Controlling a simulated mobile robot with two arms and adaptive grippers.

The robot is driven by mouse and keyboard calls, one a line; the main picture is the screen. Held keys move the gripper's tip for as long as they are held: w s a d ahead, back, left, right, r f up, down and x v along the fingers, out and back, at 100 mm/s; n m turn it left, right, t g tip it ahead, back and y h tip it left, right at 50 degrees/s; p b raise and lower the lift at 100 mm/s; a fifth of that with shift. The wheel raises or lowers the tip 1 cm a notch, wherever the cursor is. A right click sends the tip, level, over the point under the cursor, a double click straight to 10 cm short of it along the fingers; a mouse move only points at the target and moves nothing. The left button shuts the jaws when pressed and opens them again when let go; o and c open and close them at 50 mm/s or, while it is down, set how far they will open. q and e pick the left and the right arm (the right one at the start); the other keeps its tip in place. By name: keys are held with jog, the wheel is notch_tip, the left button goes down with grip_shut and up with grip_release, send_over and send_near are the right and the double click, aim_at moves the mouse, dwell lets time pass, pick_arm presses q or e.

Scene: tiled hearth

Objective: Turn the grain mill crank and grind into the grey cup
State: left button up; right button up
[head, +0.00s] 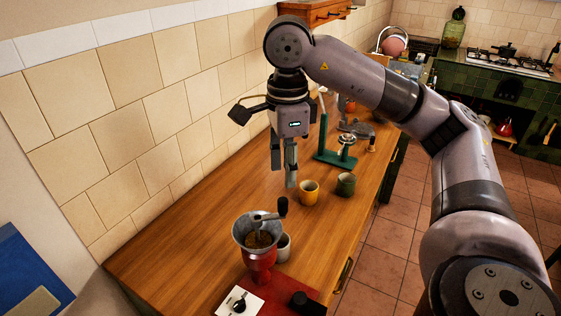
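The grain mill (260,275) has a red body and a grey funnel hopper with brownish grain in it, and stands at the near end of the wooden counter. Its crank (265,217) lies across the top of the hopper, with a black knob (281,207) upright at the far right end. The grey cup (283,248) stands just right of the mill, partly hidden by it. My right gripper (284,176) points down over the counter, well beyond the mill, with its fingers apart and nothing between them. My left gripper is not in view.
A yellow cup (309,193) and a dark green cup (346,184) stand near my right gripper. A green stand (335,158) is behind them. A white card (240,302) lies by the mill. The tiled wall (150,150) borders the counter; its middle left is clear.

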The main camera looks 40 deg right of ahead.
aim_at(283, 199)
jog(key=shift+w+f+b, duration=0.15)
jog(key=shift+f+b, duration=0.25)
jog(key=shift+f, duration=0.2)
jog(key=shift+w+f+b, duration=0.15)
jog(key=shift+f+b, duration=0.25)
jog(key=shift+f, duration=0.2)
jog(key=f+b, duration=0.2)
jog(key=shift+w+f, duration=0.25)
jog(key=shift+f, duration=0.05)
jog(key=shift+s+f+b, duration=0.1)
jog(key=shift+f+b, duration=0.25)
jog(key=shift+b, duration=0.15)
jog(key=shift+f, duration=0.4)
jog(key=shift+f+b, duration=0.85)
jog(key=shift+r, duration=0.15)
jog(key=shift+f, duration=0.2)
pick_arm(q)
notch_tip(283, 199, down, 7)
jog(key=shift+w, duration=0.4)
pick_arm(e)
jog(key=shift+a+r, duration=0.1)
